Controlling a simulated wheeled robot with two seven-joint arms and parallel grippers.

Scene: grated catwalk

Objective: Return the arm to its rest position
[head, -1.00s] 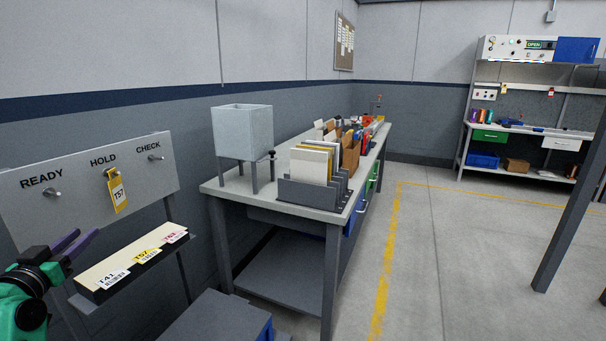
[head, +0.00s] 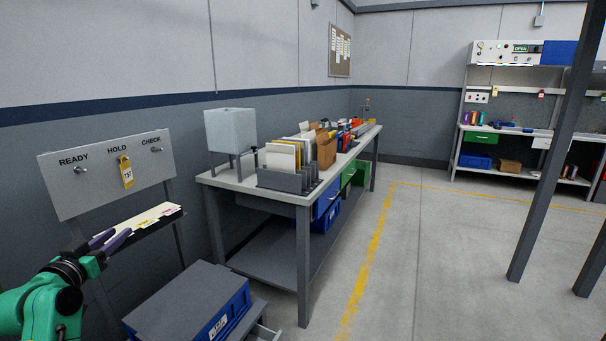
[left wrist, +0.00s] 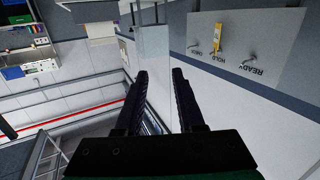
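My left gripper (head: 118,238) is at the lower left of the head view, on its green arm, with dark purple fingers. In the left wrist view its two fingers (left wrist: 160,73) stand apart with nothing between them. In the head view the gripper overlaps the near end of the label shelf (head: 150,222); I cannot tell whether they touch. A yellow tag (head: 126,172) hangs on the HOLD hook of the grey board (head: 105,178). The board and tag also show in the left wrist view. My right gripper is not in view.
A workbench (head: 235,181) along the wall carries a pale bin (head: 230,131) and a file rack (head: 285,182). A dark post (head: 550,150) rises at the right. The floor between is clear.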

